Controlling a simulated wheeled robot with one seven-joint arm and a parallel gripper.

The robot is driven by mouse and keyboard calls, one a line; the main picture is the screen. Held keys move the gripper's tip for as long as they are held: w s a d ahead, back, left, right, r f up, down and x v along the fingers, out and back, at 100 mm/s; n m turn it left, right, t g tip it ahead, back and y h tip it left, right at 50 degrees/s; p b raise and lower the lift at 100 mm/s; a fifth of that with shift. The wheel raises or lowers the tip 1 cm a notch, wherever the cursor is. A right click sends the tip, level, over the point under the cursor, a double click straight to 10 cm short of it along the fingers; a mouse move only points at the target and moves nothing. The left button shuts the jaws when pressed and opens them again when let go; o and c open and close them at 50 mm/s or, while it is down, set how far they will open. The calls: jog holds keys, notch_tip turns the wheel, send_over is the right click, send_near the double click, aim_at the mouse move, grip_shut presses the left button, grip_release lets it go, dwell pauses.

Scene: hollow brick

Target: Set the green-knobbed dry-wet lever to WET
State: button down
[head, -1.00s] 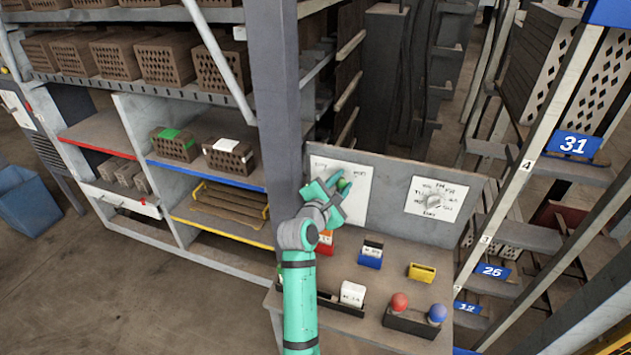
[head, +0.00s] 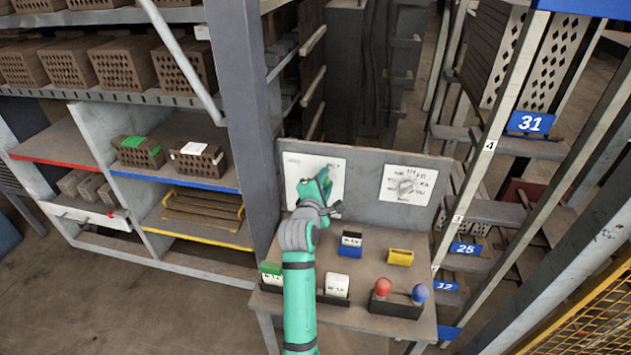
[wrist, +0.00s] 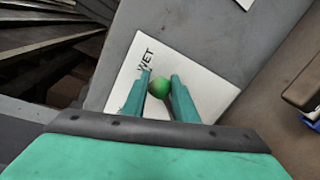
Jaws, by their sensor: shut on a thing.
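The green knob (wrist: 159,88) of the dry-wet lever sits between the two fingers of my gripper (wrist: 161,78) in the wrist view, and the gripper is shut on it. The knob stands close to the WET lettering on the white plate (wrist: 205,88). In the head view, my gripper (head: 324,180) is in front of the same white plate (head: 298,172), toward its upper right, near the right-hand label. The fingers hide most of the knob there.
A second white plate with a dial (head: 407,185) is to the right on the grey panel. On the bench below are a blue holder (head: 349,250), a yellow holder (head: 400,257), and a box with red (head: 383,287) and blue (head: 420,293) knobs. A grey post (head: 250,110) stands left.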

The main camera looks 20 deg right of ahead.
jog(key=shift+s+d, duration=0.1)
jog(key=shift+d, duration=0.1)
jog(key=c, duration=1.4)
grip_release()
jog(key=shift+c, duration=0.2)
jog(key=shift+a, duration=0.1)
jog(key=shift+s+a, duration=0.25)
jog(key=shift+a, duration=0.1)
jog(key=v, duration=1)
